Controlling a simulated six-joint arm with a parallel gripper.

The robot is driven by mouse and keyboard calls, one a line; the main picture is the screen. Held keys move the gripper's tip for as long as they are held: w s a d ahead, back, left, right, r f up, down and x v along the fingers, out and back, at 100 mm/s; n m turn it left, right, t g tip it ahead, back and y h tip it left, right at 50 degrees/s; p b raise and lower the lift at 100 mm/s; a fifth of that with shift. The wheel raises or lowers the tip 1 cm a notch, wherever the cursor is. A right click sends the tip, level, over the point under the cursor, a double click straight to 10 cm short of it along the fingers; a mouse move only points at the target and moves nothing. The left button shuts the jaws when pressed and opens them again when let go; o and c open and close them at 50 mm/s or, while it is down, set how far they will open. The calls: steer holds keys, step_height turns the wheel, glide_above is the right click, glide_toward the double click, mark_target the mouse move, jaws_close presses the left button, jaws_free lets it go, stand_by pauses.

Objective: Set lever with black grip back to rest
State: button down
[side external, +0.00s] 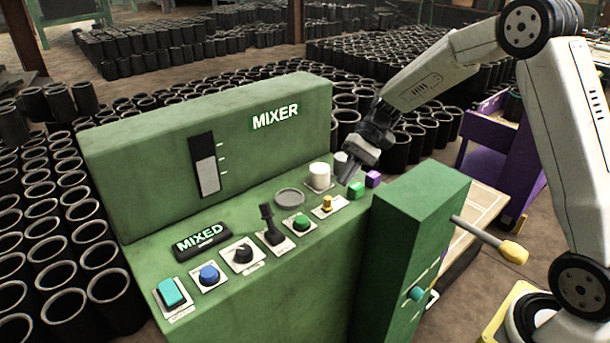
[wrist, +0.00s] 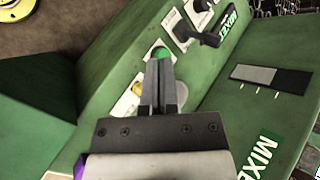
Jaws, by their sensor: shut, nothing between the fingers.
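The lever with the black grip (side external: 266,213) stands on a white plate in the console's front row, between a black knob and a green button. Its grip leans up toward the back panel. In the wrist view the black grip (wrist: 205,39) points right, beyond my fingertips. My gripper (side external: 347,178) is shut and empty, above the right part of the console, right of the lever and apart from it. In the wrist view the shut fingers (wrist: 158,66) cover part of the view just below the green button.
The console (side external: 290,310) also carries a green button (side external: 302,222), yellow toggle (side external: 327,203), black knob (side external: 242,254), blue button (side external: 209,274), teal switch (side external: 171,291) and white cylinder (side external: 319,175). A tall green cabinet (side external: 420,215) with a yellow-gripped lever (side external: 512,252) stands right. A sign (side external: 202,241) reads MIXED.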

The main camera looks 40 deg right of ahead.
steer(key=w+d+m+t+y, duration=0.1)
steer(key=w+d+t+y, duration=0.2)
steer(key=w+d+y, duration=0.55)
steer(key=shift+h, duration=0.35)
steer(key=f, duration=0.7)
steer(key=shift+w+a, duration=0.15)
steer(key=shift+w, duration=0.1)
steer(key=shift+a, duration=0.15)
glide_toward(268, 217)
steer(key=w+a, duration=0.1)
steer(key=a, duration=0.1)
steer(key=w+a, duration=0.4)
steer(key=shift+a+f, duration=0.2)
steer(key=shift+a, duration=0.1)
